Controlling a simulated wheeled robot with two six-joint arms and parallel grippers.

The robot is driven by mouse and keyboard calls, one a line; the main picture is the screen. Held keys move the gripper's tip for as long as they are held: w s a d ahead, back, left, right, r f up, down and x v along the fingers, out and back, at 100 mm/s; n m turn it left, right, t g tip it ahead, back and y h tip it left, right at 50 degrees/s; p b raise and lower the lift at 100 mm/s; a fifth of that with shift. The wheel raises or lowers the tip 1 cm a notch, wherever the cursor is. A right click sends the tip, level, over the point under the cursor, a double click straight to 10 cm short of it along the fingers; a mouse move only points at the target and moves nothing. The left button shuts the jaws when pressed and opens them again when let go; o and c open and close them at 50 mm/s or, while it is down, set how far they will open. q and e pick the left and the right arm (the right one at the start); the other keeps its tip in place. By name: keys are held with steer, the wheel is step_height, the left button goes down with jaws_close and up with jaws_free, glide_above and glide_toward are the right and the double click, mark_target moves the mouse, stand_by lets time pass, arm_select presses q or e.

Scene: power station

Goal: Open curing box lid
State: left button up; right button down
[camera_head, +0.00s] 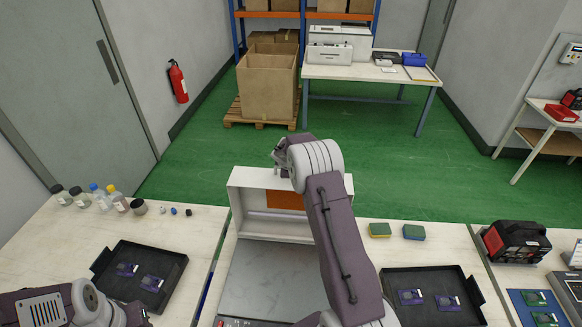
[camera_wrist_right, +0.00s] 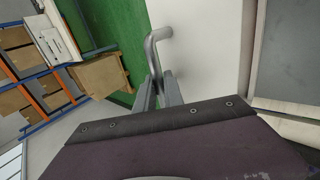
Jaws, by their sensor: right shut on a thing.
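The curing box stands in the middle of the front table, with a grey flat base (camera_head: 265,285). Its white lid (camera_head: 250,205) is raised, standing up at the back, with an orange panel (camera_head: 285,200) on the side facing me. In the right wrist view the lid (camera_wrist_right: 205,45) fills the upper middle. My right gripper (camera_wrist_right: 158,90) is shut on the lid's grey metal handle (camera_wrist_right: 152,45). In the head view the right gripper (camera_head: 281,155) is at the lid's top edge, partly hidden by my arm. My left gripper (camera_head: 138,318) is low at the left, its fingers unclear.
A black tray (camera_head: 178,262) with purple cards lies left of the box; another black tray (camera_head: 465,290) lies right. Several bottles (camera_head: 100,197) stand at the table's back left. Two sponges (camera_head: 380,230) lie right of the lid. A black and red device (camera_head: 515,243) sits farther right.

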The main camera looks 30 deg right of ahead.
steer(key=shift+s+f, duration=0.15)
steer(key=shift+s, duration=0.05)
steer(key=c, duration=1.5)
jaws_free()
steer(key=shift+o, duration=0.2)
steer(key=b+v, duration=0.2)
steer(key=v, duration=0.7)
steer(key=shift+w, duration=0.15)
